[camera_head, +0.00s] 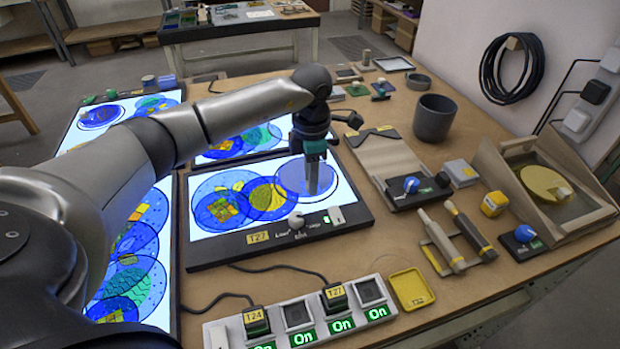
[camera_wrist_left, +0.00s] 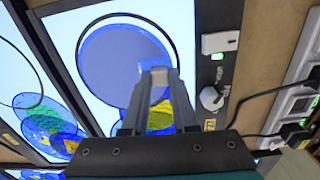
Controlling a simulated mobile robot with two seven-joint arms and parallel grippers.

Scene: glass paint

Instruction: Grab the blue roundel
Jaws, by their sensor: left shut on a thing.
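The blue roundel (camera_head: 293,181) is a plain, see-through blue disc over the right part of the lit panel T27 (camera_head: 232,241). It also shows in the left wrist view (camera_wrist_left: 112,62), with a thin dark circle around part of it. My left gripper (camera_head: 319,190) points down at the disc. In the left wrist view its fingers (camera_wrist_left: 158,82) are shut on the disc's edge. I cannot tell whether the disc touches the panel or is slightly above it. My right gripper is in neither view.
Other patterned blue and yellow discs lie left on the panel, and more lit panels stand left and behind. A switch strip (camera_head: 280,324) with cables is in front. A grey cup (camera_head: 434,118), a yellow tray (camera_head: 411,289) and tools stand on the right.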

